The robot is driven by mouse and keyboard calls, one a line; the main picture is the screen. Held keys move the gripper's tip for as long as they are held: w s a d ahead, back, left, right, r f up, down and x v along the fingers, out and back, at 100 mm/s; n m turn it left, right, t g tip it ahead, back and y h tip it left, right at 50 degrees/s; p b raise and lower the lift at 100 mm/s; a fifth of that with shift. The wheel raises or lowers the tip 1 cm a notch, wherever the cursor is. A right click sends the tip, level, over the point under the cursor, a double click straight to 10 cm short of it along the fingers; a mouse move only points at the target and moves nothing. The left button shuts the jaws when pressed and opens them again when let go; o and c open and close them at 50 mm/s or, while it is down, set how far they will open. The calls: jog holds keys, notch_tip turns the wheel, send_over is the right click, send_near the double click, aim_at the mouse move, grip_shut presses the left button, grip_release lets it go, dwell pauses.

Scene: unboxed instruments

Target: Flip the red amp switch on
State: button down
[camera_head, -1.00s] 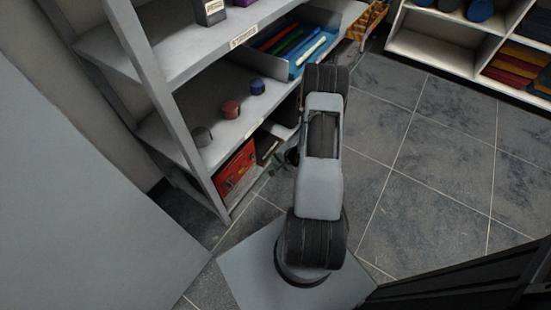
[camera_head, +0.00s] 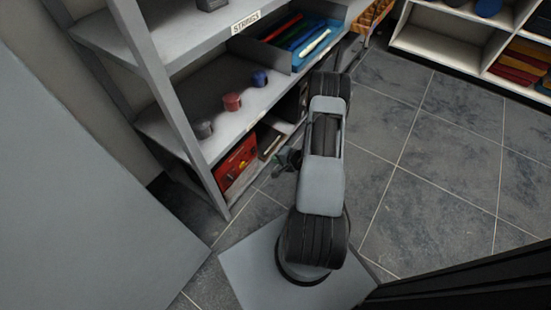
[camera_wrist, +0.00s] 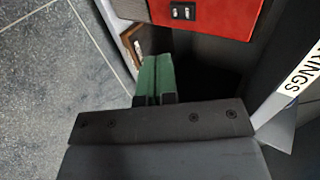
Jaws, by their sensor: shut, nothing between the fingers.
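The red amp (camera_head: 236,165) sits on the bottom shelf, at its front edge, in the head view. In the wrist view the red amp (camera_wrist: 234,14) is cut off by the top edge, and a small black switch plate (camera_wrist: 183,12) with light marks shows on its face. I cannot tell the switch's position. My gripper (camera_wrist: 154,68) has green fingers, is shut and empty, and points toward the amp with a visible gap below the switch plate in the picture. In the head view my gripper (camera_head: 293,157) is small and partly hidden by my arm, just right of the amp.
Grey shelves (camera_head: 215,135) rise above the amp, holding red, blue and grey knob-like items and a blue tray (camera_head: 300,38). A brown-edged box (camera_wrist: 133,42) stands beside the amp. Open tiled floor (camera_head: 430,150) lies to the right.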

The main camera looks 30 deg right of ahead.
aim_at(254, 153)
jog(key=shift+w+a+r+b+x, duration=0.2)
jog(key=shift+b+x, duration=0.45)
jog(key=shift+x, duration=1.1)
jog(key=shift+w+d+r+b+x, duration=0.1)
jog(key=shift+r+b+x, duration=0.4)
jog(key=shift+x, duration=1.3)
jog(key=shift+w+a+r+b+x, duration=0.15)
jog(key=shift+b+x, duration=0.7)
jog(key=shift+x, duration=0.9)
